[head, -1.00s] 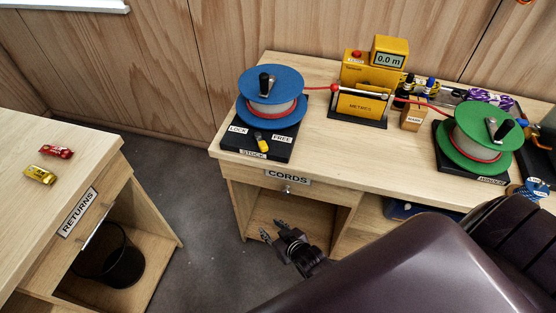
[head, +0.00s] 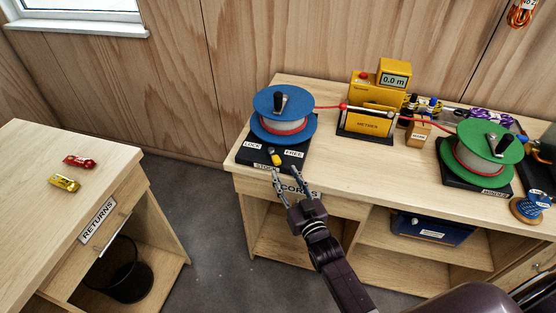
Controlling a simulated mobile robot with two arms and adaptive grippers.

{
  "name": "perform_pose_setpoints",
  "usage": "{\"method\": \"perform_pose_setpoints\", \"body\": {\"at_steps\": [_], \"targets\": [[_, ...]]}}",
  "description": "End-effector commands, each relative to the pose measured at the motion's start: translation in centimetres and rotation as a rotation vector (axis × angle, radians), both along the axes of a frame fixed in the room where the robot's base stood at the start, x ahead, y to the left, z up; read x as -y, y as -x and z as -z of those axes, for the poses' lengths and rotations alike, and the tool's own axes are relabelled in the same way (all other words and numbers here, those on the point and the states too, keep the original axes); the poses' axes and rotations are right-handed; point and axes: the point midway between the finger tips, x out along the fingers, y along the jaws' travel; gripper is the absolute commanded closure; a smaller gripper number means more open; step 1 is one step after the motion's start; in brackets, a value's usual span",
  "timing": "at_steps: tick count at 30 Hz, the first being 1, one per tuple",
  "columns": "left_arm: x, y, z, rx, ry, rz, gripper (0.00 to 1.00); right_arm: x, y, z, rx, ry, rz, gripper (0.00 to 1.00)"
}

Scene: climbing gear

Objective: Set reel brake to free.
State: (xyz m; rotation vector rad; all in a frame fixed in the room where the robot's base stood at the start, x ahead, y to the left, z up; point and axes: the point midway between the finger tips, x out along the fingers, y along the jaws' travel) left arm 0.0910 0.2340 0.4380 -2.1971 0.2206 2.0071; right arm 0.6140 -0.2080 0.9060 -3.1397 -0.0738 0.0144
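The blue stock reel (head: 284,115) stands on a black base (head: 250,158) at the left of the bench, with red cord leading right. The brake lever (head: 276,157), with a yellow grip, is at the base's front between the LOCK label (head: 252,146) and the FREE label (head: 294,154). I cannot tell which setting it is in. My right gripper (head: 286,172) is open and empty, its fingers apart, just in front of the base and close to the lever in the picture. Contact cannot be made out. My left gripper is not in view.
A yellow cord meter (head: 368,121) reading 0.0 m stands right of the reel. The green reel (head: 482,150) is further right. The bench front edge with its CORDS label (head: 299,192) lies beneath my gripper.

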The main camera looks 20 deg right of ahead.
Motion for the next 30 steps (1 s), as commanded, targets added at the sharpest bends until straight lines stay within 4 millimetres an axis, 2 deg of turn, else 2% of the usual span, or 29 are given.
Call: {"method": "perform_pose_setpoints", "body": {"at_steps": [5, 12, 18, 22, 30], "targets": [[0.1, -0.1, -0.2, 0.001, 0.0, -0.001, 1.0, -0.1, -1.1, -0.2, 0.01, -0.001, -0.001, 0.65], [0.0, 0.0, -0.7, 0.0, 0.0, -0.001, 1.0, -0.3, -4.7, -0.2, 0.009, -0.001, 0.0, 0.65], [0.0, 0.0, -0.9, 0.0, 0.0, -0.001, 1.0, -0.4, -7.0, -0.1, 0.008, -0.001, -0.001, 0.65], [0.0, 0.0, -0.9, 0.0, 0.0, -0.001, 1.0, -0.4, -7.7, -0.1, 0.007, -0.001, -0.001, 0.65], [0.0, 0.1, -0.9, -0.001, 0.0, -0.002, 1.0, -0.4, -7.9, 0.0, 0.007, -0.001, -0.001, 0.65]]}}
